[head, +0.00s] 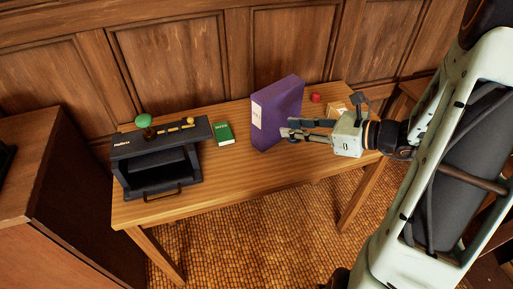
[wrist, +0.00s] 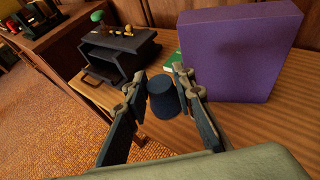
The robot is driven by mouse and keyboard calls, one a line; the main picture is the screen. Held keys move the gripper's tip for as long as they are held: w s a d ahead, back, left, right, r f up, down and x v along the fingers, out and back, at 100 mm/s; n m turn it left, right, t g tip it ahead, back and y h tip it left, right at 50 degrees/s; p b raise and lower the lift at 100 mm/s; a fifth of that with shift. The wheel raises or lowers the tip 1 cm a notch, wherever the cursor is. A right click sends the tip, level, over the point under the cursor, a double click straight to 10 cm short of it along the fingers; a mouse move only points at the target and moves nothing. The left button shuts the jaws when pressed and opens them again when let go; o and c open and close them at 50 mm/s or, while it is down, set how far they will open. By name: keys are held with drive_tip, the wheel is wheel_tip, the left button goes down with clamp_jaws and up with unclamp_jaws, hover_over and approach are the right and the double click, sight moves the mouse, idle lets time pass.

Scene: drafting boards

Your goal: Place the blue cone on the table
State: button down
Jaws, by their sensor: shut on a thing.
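My gripper (head: 288,129) reaches in from the right in the head view, above the table (head: 225,180) and in front of the purple box file. In the wrist view, my gripper (wrist: 162,85) is shut on a dark blue, blunt-topped piece, the blue cone (wrist: 164,104). The cone sits between the two fingertips, its narrower end up. In the head view the cone is not clearly seen behind the fingers. I cannot tell whether its base touches the wooden tabletop.
The purple box file (head: 277,112) stands upright close by the fingers. A green book (head: 223,133) lies left of it. A black open-fronted unit (head: 160,165) with small items on top fills the left end. The front middle is bare.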

drive_tip(key=s+a+f+b, duration=0.2)
drive_tip(key=s+f+b, duration=0.1)
drive_tip(key=b, duration=1.4)
hover_over(245, 165)
drive_tip(key=f, duration=0.9)
drive_tip(key=shift+s+d+f, duration=0.2)
drive_tip(key=shift+s+f, duration=0.05)
drive_tip(key=shift+w+a+f, duration=0.15)
drive_tip(key=shift+f, duration=0.1)
drive_tip(key=shift+w+a+f+b, duration=0.1)
drive_tip(key=shift+f+b, duration=0.75)
drive_tip(key=shift+f, duration=0.75)
